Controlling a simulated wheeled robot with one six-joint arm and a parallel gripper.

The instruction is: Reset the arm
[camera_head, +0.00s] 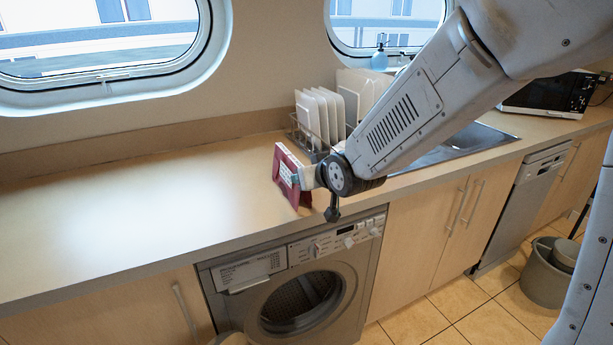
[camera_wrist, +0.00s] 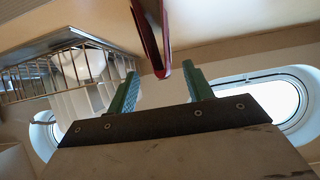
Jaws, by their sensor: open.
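My gripper (camera_head: 304,178) is open at the end of my arm, low over the front part of the counter. In the wrist view its two green fingers stand apart, with a gap between the tips (camera_wrist: 159,72). A thin red object with a white, marked face (camera_head: 288,167) is right at the gripper in the head view. In the wrist view the red object (camera_wrist: 150,38) appears edge-on, mostly beyond the fingertips and in line with the gap. I cannot tell whether a finger touches it. My gripper hides part of it in the head view.
A wire dish rack with white plates (camera_head: 318,117) stands close behind my gripper. A sink (camera_head: 465,140) and a microwave (camera_head: 550,95) are farther right. The counter (camera_head: 130,205) is clear on the left. A washing machine (camera_head: 300,285) is below the counter edge.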

